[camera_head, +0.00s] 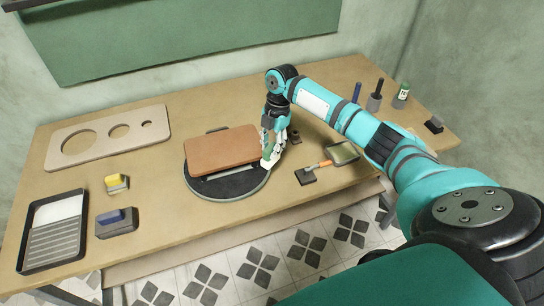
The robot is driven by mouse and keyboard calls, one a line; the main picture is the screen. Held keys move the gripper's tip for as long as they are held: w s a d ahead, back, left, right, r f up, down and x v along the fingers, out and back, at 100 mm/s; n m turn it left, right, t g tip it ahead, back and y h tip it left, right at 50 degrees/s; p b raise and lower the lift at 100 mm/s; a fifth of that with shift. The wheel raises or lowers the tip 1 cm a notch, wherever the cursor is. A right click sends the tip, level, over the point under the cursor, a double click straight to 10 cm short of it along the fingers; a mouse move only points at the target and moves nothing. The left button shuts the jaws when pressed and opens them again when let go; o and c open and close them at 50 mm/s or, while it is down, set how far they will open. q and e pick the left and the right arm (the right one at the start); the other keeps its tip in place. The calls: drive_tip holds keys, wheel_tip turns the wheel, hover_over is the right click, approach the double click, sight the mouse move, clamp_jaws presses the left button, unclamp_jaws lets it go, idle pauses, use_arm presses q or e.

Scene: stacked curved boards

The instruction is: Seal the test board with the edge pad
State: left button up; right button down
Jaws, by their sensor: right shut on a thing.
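The test board (222,150) is a flat reddish-brown board. It lies on a round black stand (230,190) in the middle of the table. My right gripper (272,150) points down at the board's right end and is shut on a small pale thing, apparently the edge pad (268,162). My left gripper is out of view.
A wooden plate with holes (98,147), a ribbed paint tray (25,238), a yellow pad (116,180) and a blue pad (112,217) lie left. An orange-handled brush (318,166), a shallow dish (342,152) and a green-labelled bottle (401,95) are right.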

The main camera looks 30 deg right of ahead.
drive_tip(key=shift+w+a, duration=0.15)
drive_tip(key=shift+w, duration=0.2)
drive_tip(key=shift+a+r+m+p, duration=0.25)
drive_tip(key=shift+a+m+p, duration=0.15)
drive_tip(key=shift+m+p, duration=0.5)
drive_tip(key=a+m+p, duration=0.1)
drive_tip(key=p, duration=0.2)
drive_tip(key=shift+a+m+t, duration=0.2)
drive_tip(key=shift+m+t, duration=0.1)
drive_tip(key=shift+m, duration=0.1)
drive_tip(key=shift+w+a+f+m, duration=0.1)
drive_tip(key=shift+a+f+m, duration=0.1)
drive_tip(key=shift+m, duration=0.2)
